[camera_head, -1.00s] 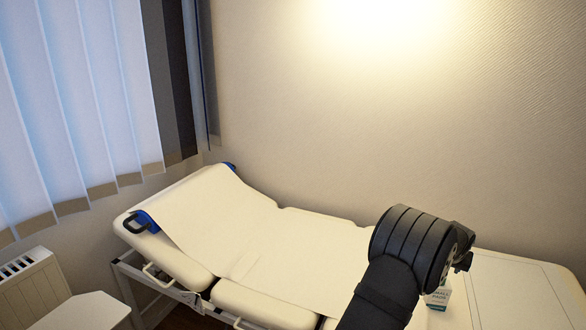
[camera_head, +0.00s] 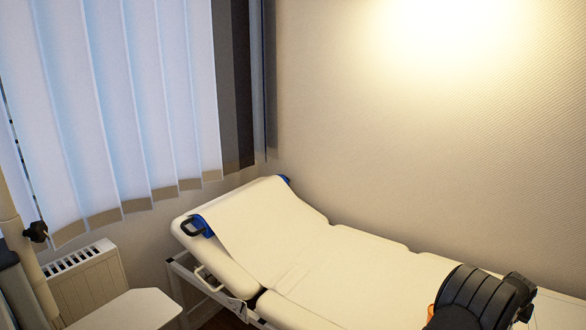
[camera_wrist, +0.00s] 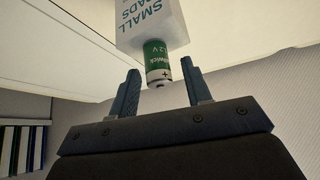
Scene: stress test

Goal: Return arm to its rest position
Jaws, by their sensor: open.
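In the wrist view my gripper (camera_wrist: 160,68) is open, with its two dark fingers apart. A green and white battery (camera_wrist: 157,56) shows between and beyond the fingertips, apart from both fingers as far as I can see. A white box with green lettering, "SMALL PADS" (camera_wrist: 148,22), is right beside the battery at the top of the view. In the head view my dark arm is at the lower right, over the couch; its fingertips cannot be made out there, and the box and battery do not show.
A cream examination couch (camera_head: 340,265) runs along the wall. A small orange thing (camera_head: 431,311) shows beside my arm; I cannot tell what it is. A radiator (camera_head: 85,280) and a white surface (camera_head: 128,309) are at lower left, below the window blinds (camera_head: 120,100).

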